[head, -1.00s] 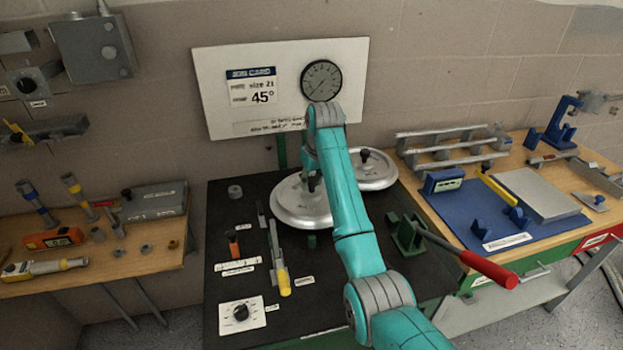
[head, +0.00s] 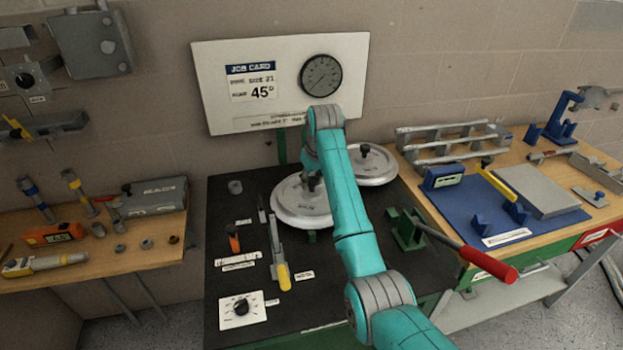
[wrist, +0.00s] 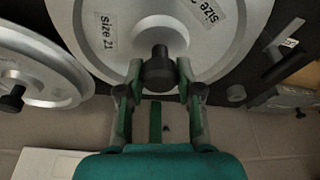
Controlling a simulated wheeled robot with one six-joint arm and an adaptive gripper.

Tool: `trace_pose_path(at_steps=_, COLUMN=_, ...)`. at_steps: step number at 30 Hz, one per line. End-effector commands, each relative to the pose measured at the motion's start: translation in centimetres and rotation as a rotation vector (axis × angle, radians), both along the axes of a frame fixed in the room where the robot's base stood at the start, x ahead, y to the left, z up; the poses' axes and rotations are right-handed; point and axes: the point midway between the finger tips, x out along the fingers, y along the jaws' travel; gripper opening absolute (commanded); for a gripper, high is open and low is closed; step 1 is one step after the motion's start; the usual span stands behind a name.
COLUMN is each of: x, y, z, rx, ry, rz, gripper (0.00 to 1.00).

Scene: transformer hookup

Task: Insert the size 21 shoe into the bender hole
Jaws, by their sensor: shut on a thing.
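The size 21 shoe (head: 292,207) is a large silver disc with a black knob, on the dark bench top. In the wrist view its face (wrist: 215,55) carries "size 21" labels. My gripper (wrist: 160,72) is shut on the black knob, one finger on each side. In the head view my gripper (head: 314,180) is partly hidden by my teal arm. Whether the disc rests on the bench or hangs just above it, I cannot tell. The bender hole is not visible. A second silver disc (head: 376,168) lies behind to the right; it also shows in the wrist view (wrist: 40,75).
A green bracket with a red-handled lever (head: 489,264) stands right of the arm. A yellow-handled lever (head: 283,274) and a dial (head: 241,310) sit at the bench's left. The job card (head: 252,83) reads size 21, 45°. Side tables hold other tools.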

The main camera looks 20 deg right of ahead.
Motion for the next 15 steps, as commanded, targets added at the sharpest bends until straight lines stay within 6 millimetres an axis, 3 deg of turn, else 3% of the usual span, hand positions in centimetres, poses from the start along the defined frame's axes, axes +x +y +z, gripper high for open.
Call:
trace_pose_path(at_steps=11, x=0.07, y=-0.01, z=-0.33, rx=0.000, ry=-0.003, rz=0.000, gripper=0.00)
trace_pose_path(at_steps=12, x=0.07, y=-0.01, z=-0.33, rx=0.000, ry=-0.003, rz=0.000, gripper=0.40)
trace_pose_path(at_steps=15, x=0.06, y=0.00, z=-0.36, rx=0.000, ry=-0.003, rz=0.000, gripper=0.64)
